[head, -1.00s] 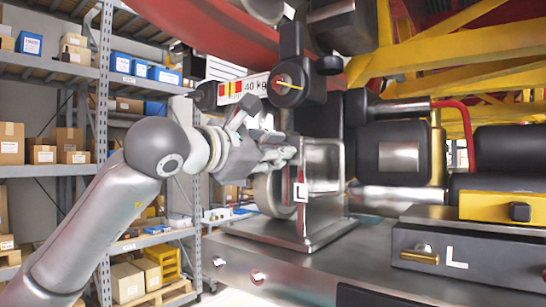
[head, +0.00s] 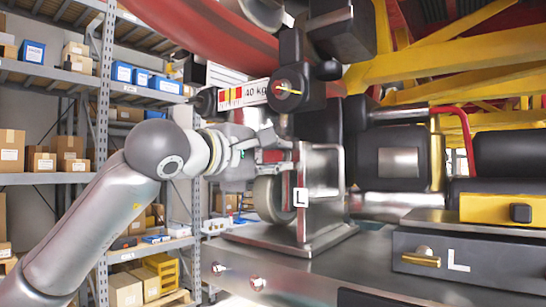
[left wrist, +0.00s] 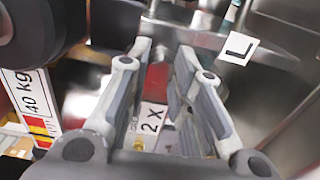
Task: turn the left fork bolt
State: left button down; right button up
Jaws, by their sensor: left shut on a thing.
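My left gripper (head: 282,155) reaches in from the left to the steel fork bracket (head: 322,185) marked with a white L plate (head: 301,197). Its fingertips are at the bracket's upper left side, above the guide wheel (head: 268,198). In the left wrist view, the two fingers (left wrist: 162,50) point at the metal bracket, and its L plate (left wrist: 238,48) shows to the right. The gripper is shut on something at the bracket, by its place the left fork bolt. The bolt itself is hidden at the fingertips. My right gripper is not in view.
A brass-coloured pin (head: 421,257) lies beside another L mark at right. Shelves with boxes (head: 70,150) stand behind at left.

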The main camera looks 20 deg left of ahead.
pick_arm(q)
jog(key=shift+f, duration=0.15)
dwell(0.3)
jog(key=c, duration=1.3)
grip_release()
jog(key=v, duration=1.2)
